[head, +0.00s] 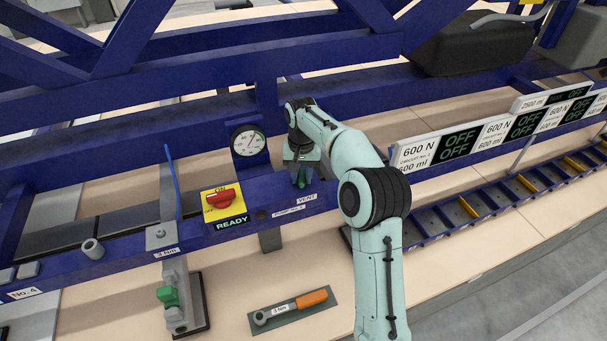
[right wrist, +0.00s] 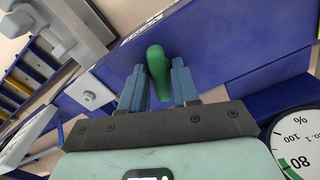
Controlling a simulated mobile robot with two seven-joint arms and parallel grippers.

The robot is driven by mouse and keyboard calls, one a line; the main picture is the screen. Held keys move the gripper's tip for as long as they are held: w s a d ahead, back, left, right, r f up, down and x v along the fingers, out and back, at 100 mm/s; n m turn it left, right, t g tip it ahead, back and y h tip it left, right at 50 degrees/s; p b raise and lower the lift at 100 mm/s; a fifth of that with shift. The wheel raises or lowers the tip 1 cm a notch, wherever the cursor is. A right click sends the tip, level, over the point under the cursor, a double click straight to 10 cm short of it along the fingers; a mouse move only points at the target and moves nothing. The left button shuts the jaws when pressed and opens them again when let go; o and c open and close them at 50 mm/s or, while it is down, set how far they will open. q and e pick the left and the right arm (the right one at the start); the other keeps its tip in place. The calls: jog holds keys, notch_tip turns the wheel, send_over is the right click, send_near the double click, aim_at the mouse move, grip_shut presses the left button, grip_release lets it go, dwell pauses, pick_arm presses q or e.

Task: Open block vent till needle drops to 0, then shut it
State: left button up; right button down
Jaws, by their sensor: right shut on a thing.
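My right gripper (head: 301,158) is over the vent on the blue beam, beside the VENT label (head: 307,198). It is shut on the green vent handle (head: 301,179), which also shows between its two fingers in the right wrist view (right wrist: 158,72). The round white gauge (head: 248,141) stands on a blue bracket just left of the gripper. Its needle is too small to read surely. In the right wrist view part of the gauge face (right wrist: 298,145) shows, with 80, 100 and a green band, and no needle is clear there. My left gripper is not in view.
A red switch on a yellow plate (head: 219,200) sits left of the vent, above a READY display (head: 231,223). An orange-handled torque wrench (head: 290,306) lies on a mat below. A blue lever (head: 171,182) and green-knobbed clamp (head: 167,296) stand further left. OFF display panels (head: 458,143) are at right.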

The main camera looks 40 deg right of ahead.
aim_at(302, 175)
jog(key=n, duration=0.3)
jog(key=shift+n, duration=0.3)
jog(key=c, duration=1.1)
grip_release()
jog(key=shift+r, duration=3.5)
